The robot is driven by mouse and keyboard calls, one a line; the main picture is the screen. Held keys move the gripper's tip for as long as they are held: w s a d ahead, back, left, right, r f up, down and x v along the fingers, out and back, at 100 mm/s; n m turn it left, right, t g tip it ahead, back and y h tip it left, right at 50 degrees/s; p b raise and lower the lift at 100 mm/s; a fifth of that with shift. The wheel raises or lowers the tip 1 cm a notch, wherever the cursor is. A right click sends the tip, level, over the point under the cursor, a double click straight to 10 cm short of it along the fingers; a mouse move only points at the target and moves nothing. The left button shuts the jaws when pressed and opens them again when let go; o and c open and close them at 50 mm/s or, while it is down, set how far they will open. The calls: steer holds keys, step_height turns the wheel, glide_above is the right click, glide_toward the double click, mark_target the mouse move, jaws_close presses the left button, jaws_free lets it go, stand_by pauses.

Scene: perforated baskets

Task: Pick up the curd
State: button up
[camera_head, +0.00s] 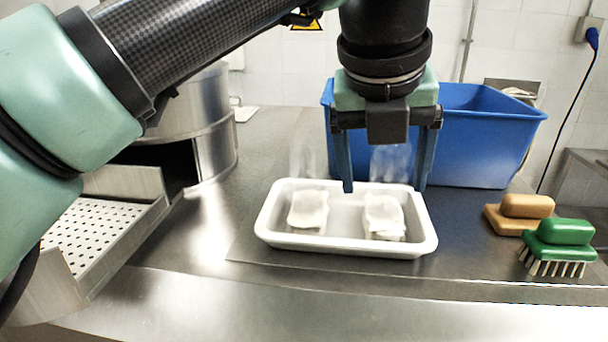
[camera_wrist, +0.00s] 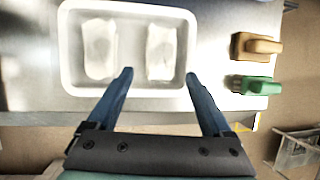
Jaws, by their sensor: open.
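Two pale white pieces of curd lie apart in a white tray (camera_head: 345,248). The left curd (camera_head: 308,210) is a single soft-edged slab, and the right curd (camera_head: 383,214) looks like a small uneven stack. Both also show in the wrist view, the left one (camera_wrist: 99,48) and the right one (camera_wrist: 161,52). My gripper (camera_head: 383,188) is open and empty, with its blue fingers pointing down above the right side of the tray. In the wrist view my gripper (camera_wrist: 158,75) has its fingertips spread near the tray's lower edge, one on either side of the right curd's column.
A blue bin (camera_head: 480,135) stands behind the tray. A tan brush (camera_head: 525,206) and a green brush (camera_head: 560,240) lie to the right. A steel pot (camera_head: 205,115) and a perforated tray (camera_head: 95,232) are at left. Bare steel counter lies in front.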

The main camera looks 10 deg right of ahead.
mark_target(384, 215)
steer(key=p+x, duration=0.2)
steer(key=x, duration=0.4)
steer(key=shift+w+d+f+p, duration=0.1)
steer(key=shift+d+f+p, duration=0.05)
steer(key=shift+f+p, duration=0.2)
steer(key=shift+d+f, duration=0.1)
steer(key=shift+f, duration=0.35)
jaws_close()
